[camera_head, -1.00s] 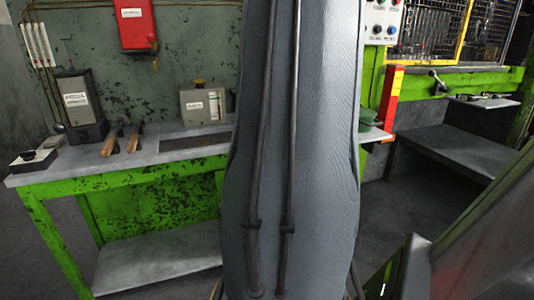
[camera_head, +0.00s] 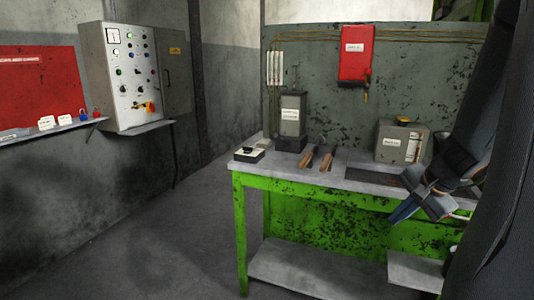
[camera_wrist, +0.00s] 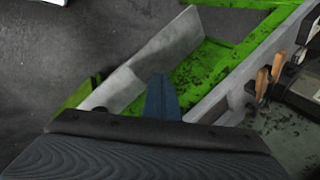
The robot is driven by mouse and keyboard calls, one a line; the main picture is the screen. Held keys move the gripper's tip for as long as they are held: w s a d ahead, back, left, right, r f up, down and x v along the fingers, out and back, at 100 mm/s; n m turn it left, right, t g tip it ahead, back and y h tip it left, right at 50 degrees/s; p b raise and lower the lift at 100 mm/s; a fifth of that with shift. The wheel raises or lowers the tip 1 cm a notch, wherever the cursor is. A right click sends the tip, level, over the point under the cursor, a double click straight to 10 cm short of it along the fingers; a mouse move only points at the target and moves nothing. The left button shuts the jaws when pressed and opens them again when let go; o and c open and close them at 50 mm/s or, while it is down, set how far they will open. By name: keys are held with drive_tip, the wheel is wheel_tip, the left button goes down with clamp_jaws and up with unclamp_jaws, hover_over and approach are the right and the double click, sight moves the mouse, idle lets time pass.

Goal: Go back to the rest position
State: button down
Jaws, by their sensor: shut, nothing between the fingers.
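My gripper (camera_head: 402,212) shows at the right in the head view, with its blue fingers pointing down and left. It is shut and empty. It hangs in front of the right part of the green workbench (camera_head: 285,189). In the wrist view, the blue fingers of my gripper (camera_wrist: 163,97) lie together at the centre, and the bench's pale lower shelf (camera_wrist: 150,62) and green frame show beyond them. I cannot tell how far the fingers are from the bench.
A red box (camera_head: 357,54) hangs behind. A control cabinet (camera_head: 128,75) is on the left wall. The floor (camera_head: 170,240) at left is clear.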

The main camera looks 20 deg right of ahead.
drive_tip(key=s+a+f+n+g+y+p, duration=0.15)
drive_tip(key=a+n, duration=0.25)
drive_tip(key=a, duration=0.5)
drive_tip(key=a+n+g, duration=0.2)
drive_tip(key=a+n, duration=0.2)
drive_tip(key=a, duration=0.6)
drive_tip(key=s+a+n+g+h+p, duration=0.1)
drive_tip(key=s+a+n+g, duration=0.1)
drive_tip(key=s+a+n, duration=0.6)
drive_tip(key=a, duration=0.2)
drive_tip(key=shift+s+a+f+h+p, duration=0.2)
drive_tip(key=shift+a+f+h+p, duration=0.1)
drive_tip(key=shift+a+f+h, duration=0.1)
